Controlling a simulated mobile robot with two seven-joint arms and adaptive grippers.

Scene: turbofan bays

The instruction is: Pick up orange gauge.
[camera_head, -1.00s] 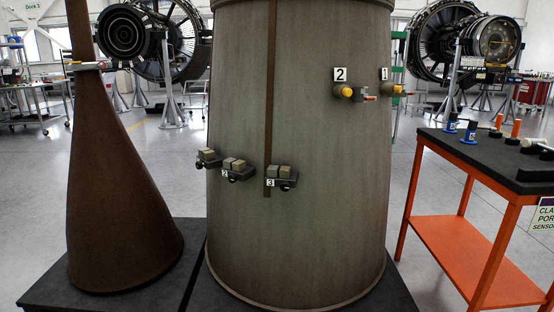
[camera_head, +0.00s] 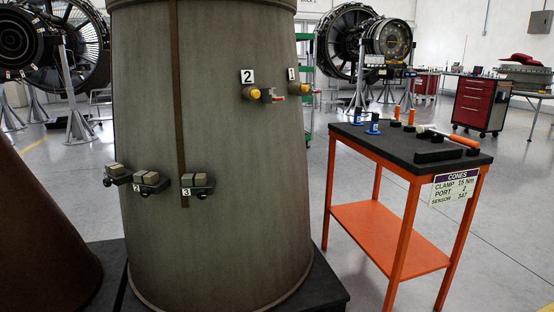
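On the dark top of the orange-framed cart (camera_head: 362,145) stand two small upright orange pieces (camera_head: 397,113) and (camera_head: 411,117), each with a dark base. A tool with a white head and an orange handle (camera_head: 455,137) lies nearer the cart's right edge. Which of these orange items is the gauge I cannot tell at this size. Neither of my grippers shows in the head view.
Two blue bottle-like items (camera_head: 373,124) and a black block (camera_head: 438,153) share the cart top. A sign (camera_head: 454,188) hangs on its front. A large grey cone (camera_head: 225,150) on a dark plinth (camera_head: 325,295) stands left of the cart. Floor right of the cart is clear.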

